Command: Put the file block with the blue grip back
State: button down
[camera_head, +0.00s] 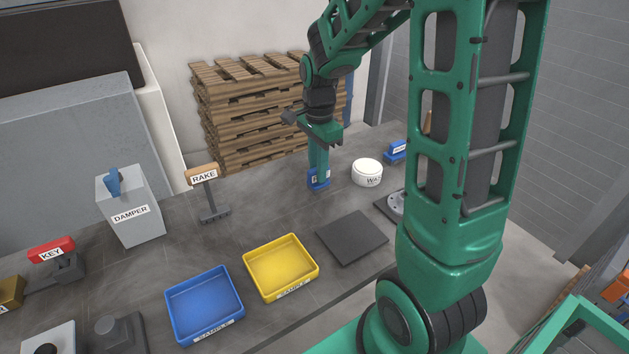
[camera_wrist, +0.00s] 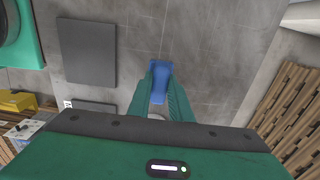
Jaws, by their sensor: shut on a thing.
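A file block with a blue grip (camera_head: 318,180) is between the fingers of my gripper (camera_head: 319,165), low over the grey bench or touching it; I cannot tell which. In the wrist view the blue grip (camera_wrist: 160,76) sits between my two green fingers (camera_wrist: 160,92), which are shut on it. A second block with a blue top and a white label (camera_head: 396,150) stands farther right on the bench, partly hidden behind my arm.
A white round tub (camera_head: 367,172) stands close to the right of my gripper. A dark square plate (camera_head: 352,238) lies in front. A yellow tray (camera_head: 280,268), a blue tray (camera_head: 204,304), a rake stand (camera_head: 208,195) and a damper box (camera_head: 130,205) are left. Pallets (camera_head: 250,110) are stacked behind.

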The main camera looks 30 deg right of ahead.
jog(key=shift+f, duration=2)
jog(key=shift+f, duration=0.1)
jog(key=c, duration=1.6)
grip_release()
notch_tip(320, 180, up, 11)
jog(key=shift+f, duration=0.1)
jog(key=shift+s+r, duration=0.1)
jog(key=shift+r, duration=0.65)
jog(key=s+d+n, duration=0.1)
jog(key=s+n, duration=0.3)
jog(key=s, duration=0.4)
jog(key=s+d+f+n, duration=0.1)
jog(key=s+n, duration=0.2)
jog(key=s, duration=0.5)
jog(key=s+d+f+n, duration=0.1)
jog(key=s+n, duration=0.3)
jog(key=s, duration=0.4)
jog(key=shift+s+d+n, duration=0.3)
jog(key=shift+s+d, duration=0.1)
